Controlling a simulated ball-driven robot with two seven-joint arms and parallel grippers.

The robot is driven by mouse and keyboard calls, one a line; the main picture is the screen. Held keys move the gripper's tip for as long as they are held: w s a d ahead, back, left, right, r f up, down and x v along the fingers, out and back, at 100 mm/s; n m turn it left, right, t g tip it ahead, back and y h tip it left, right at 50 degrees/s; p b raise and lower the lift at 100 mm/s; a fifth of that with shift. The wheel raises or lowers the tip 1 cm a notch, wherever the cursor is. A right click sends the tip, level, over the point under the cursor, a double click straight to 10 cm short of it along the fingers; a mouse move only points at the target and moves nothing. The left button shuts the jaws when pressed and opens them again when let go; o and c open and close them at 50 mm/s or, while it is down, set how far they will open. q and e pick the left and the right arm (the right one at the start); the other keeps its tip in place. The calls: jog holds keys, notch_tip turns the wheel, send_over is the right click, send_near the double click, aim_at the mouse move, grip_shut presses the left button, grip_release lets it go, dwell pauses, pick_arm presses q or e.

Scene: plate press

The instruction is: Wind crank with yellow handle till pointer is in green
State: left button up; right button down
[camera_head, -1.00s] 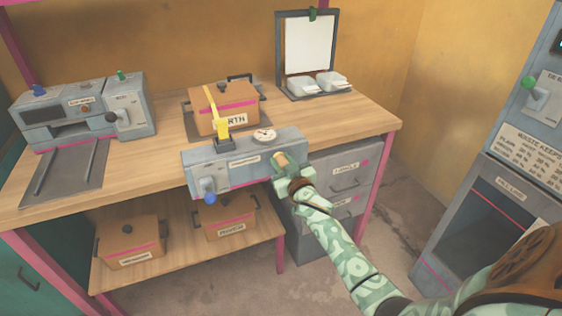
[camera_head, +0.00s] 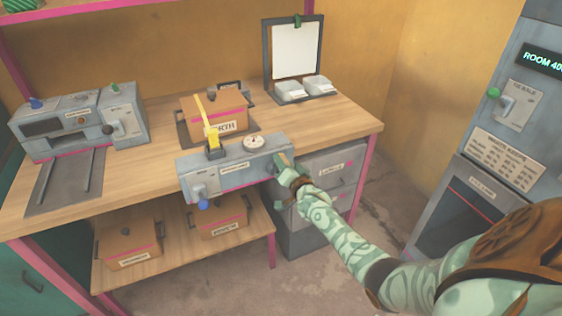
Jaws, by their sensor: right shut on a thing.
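A grey press unit (camera_head: 232,176) stands at the table's front edge, with a yellow lever (camera_head: 211,137) upright on top. Its round white gauge (camera_head: 254,142) sits on the top right; the pointer and any green zone are too small to read. My right gripper (camera_head: 284,163) is at the unit's right end, shut on the crank's handle, which the fingers mostly hide. My left gripper is not in view.
A brown box (camera_head: 232,108) sits behind the unit. A grey machine (camera_head: 80,123) stands at left, trays (camera_head: 304,89) at back right. Drawers (camera_head: 325,178) are under the table beside my right arm. A tall cabinet (camera_head: 470,190) stands at right.

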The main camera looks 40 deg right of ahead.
jog(key=shift+s+d+f+m, duration=0.1)
jog(key=shift+d+f+m, duration=0.1)
jog(key=shift+m, duration=0.3)
jog(key=c, duration=1.1)
grip_release()
jog(key=shift+d, duration=0.1)
